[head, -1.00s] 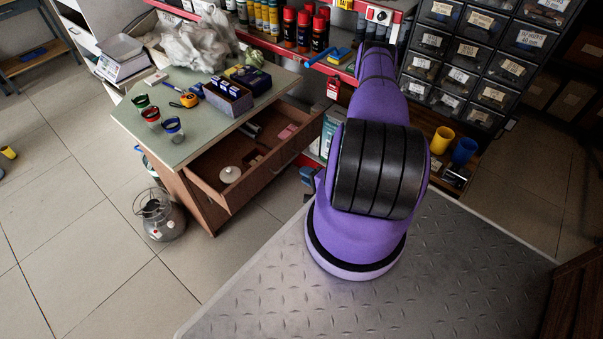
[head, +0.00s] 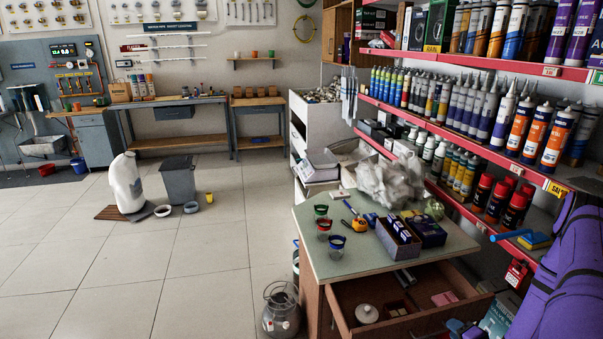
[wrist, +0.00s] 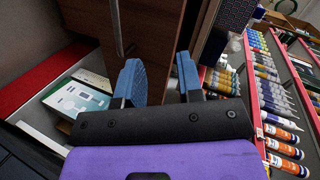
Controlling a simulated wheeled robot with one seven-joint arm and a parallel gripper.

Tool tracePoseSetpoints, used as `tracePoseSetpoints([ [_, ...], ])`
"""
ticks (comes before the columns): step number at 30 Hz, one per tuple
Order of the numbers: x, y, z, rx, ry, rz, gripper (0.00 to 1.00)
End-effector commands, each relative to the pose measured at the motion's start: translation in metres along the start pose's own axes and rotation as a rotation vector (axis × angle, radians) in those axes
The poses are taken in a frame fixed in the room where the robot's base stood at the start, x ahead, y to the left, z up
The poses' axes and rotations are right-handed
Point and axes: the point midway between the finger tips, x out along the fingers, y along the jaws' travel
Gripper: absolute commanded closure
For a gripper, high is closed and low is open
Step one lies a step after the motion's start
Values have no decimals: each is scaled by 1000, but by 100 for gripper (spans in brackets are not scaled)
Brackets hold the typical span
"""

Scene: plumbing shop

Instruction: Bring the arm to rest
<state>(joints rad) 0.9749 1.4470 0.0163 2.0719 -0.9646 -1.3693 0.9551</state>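My gripper (wrist: 159,80) shows in the wrist view with its two blue fingers spread apart. Nothing is held between them; a brown wooden panel (wrist: 150,30) of the drawer table lies behind the gap. My purple arm fills the lower right edge of the head view. In the head view, a small blue and dark part, probably my gripper (head: 466,328), shows at the bottom edge beside the open drawer (head: 395,327). I cannot tell from there whether it touches the drawer.
The green-topped table (head: 365,262) holds cups, a tape measure, boxes and a crumpled plastic bag (head: 390,182). A red-edged shelf (head: 470,150) full of tubes and cans stands close on the right. A metal lantern-like can (head: 281,315) stands on the floor. Open tiled floor lies left.

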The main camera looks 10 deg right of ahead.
Motion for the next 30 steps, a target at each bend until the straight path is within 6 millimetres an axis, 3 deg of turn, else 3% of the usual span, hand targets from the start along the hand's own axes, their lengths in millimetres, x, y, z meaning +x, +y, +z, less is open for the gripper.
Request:
tracePoseSetpoints([
  [6, 19, -61, -45, -215, -44, 120, 66],
  [15, 29, -153, -86, -466, -82, 275, 66],
  [23, 24, -243, -103, -646, -99, 393, 66],
  [30, 4, -326, -102, -778, -113, 487, 66],
])
